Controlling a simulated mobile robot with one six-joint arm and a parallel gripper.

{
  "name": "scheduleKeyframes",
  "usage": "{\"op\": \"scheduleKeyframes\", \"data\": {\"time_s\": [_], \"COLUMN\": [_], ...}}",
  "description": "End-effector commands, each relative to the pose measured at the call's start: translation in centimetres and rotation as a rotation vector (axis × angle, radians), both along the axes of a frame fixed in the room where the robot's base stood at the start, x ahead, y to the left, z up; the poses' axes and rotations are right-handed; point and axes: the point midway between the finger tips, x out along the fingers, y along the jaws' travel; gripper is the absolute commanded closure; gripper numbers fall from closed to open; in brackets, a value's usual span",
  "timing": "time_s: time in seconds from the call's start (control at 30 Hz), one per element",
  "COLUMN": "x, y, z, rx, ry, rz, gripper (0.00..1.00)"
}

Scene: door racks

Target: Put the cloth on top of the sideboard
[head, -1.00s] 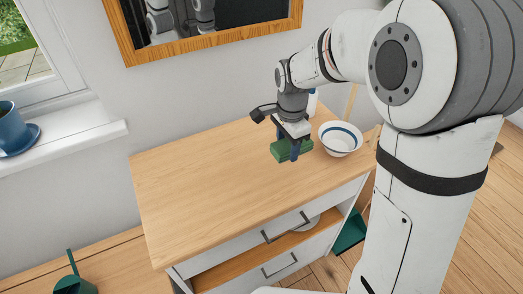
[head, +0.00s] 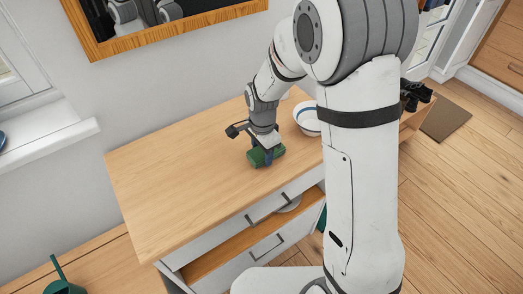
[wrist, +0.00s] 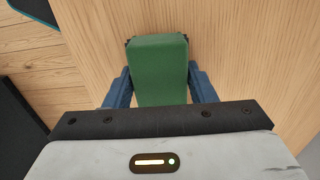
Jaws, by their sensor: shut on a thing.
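The green cloth (head: 264,157) is a folded block at the right part of the wooden top of the sideboard (head: 185,175). My gripper (head: 267,156) is shut on it, with one blue finger along each side; the wrist view shows the cloth (wrist: 160,70) between both fingers. The cloth is at or very near the top surface; I cannot tell whether it touches. The sideboard has white drawers, and the upper one appears pulled out.
A white bowl with a blue band (head: 308,118) stands right of my gripper, partly hidden by my arm. The left and middle of the top are clear. A green watering can (head: 64,284) is at the lower left. A framed mirror (head: 150,18) hangs behind.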

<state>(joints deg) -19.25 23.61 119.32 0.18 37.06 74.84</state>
Motion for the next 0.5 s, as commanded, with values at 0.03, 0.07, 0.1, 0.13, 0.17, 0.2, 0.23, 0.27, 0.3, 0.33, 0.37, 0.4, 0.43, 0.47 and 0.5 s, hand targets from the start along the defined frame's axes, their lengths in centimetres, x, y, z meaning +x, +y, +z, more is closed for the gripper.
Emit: {"op": "scheduleKeyframes", "data": {"time_s": [0.03, 0.07, 0.1, 0.13, 0.17, 0.2, 0.23, 0.27, 0.3, 0.33, 0.37, 0.4, 0.43, 0.47, 0.5], "x": [0.01, 0.01, 0.01, 0.02, 0.02, 0.01, 0.01, 0.01, 0.01, 0.01, 0.02, 0.02, 0.02, 0.02, 0.02], "y": [-0.02, -0.02, -0.02, -0.02, -0.02, -0.03, -0.04, -0.04, -0.04, -0.05, -0.05, -0.06, -0.06, -0.06, -0.07], "z": [-0.19, -0.31, -0.46, -0.3, -0.27, -0.27, -0.26, -0.26, -0.26, -0.26, -0.25, -0.25, -0.25, -0.25, -0.25], "rx": [0.0, 0.0, 0.0, 0.0, 0.0, 0.0, 0.0, 0.0, 0.0, 0.0, 0.0, 0.0, 0.0, 0.0, 0.0], "ry": [0.0, 0.0, 0.0, 0.0, 0.0, 0.0, 0.0, 0.0, 0.0, 0.0, 0.0, 0.0, 0.0, 0.0, 0.0], "rz": [0.0, 0.0, 0.0, 0.0, 0.0, -0.001, -0.001, -0.001, -0.001, -0.001, -0.001, -0.001, -0.001, -0.001, -0.001], "gripper": [0.71, 0.71, 0.71, 0.47, 0.45, 0.42, 0.39, 0.37, 0.33, 0.31, 0.28, 0.28, 0.28, 0.28, 0.28]}}
